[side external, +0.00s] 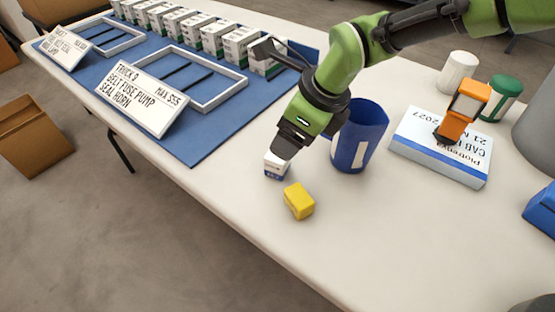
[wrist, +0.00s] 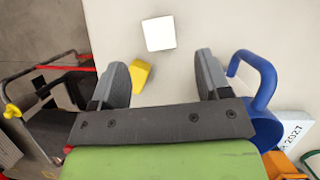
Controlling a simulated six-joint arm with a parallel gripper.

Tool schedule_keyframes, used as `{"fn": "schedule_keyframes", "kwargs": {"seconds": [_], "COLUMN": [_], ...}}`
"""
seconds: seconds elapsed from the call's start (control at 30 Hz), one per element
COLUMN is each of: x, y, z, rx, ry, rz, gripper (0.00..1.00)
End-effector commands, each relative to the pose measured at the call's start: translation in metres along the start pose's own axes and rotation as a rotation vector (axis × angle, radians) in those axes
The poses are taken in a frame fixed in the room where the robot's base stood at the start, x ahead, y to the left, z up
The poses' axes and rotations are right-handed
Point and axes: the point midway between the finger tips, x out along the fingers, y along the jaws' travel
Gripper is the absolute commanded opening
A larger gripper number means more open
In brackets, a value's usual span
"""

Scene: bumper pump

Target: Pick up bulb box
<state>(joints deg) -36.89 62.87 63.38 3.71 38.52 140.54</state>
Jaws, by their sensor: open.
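A small white box with blue lower markings (side external: 276,166) stands on the pale table, partly hidden by my gripper (side external: 284,149); it looks like the bulb box, but I cannot read its label. In the wrist view its plain white top (wrist: 158,33) lies beyond the fingertips, roughly centred between them. My gripper (wrist: 163,75) is open with nothing between its fingers. In the side view it is tilted down just above the box; I cannot tell whether it touches it.
A yellow block (side external: 299,202) lies close to the box, near the left finger in the wrist view. A blue mug (side external: 372,128) stands close on the right. A white-blue carton (side external: 415,150) bears an orange toy. A blue mat (side external: 187,140) holds trays, signs and several boxes.

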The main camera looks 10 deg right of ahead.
Motion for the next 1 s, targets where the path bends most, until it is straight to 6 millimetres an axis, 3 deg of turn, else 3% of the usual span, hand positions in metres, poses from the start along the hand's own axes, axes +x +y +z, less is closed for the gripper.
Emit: {"fn": "schedule_keyframes", "kwargs": {"seconds": [0.1,0.33,0.63,1.0], "x": [0.017,0.032,0.068,0.077], "y": [0.0,0.0,0.001,0.001], "z": [0.0,0.0,0.0,0.0], "rx": [-0.001,-0.002,-0.003,-0.004], "ry": [0.001,0.0,-0.001,-0.002], "rz": [0.0,0.0,0.001,0.001], "gripper": [0.7,0.7,0.7,0.7]}}
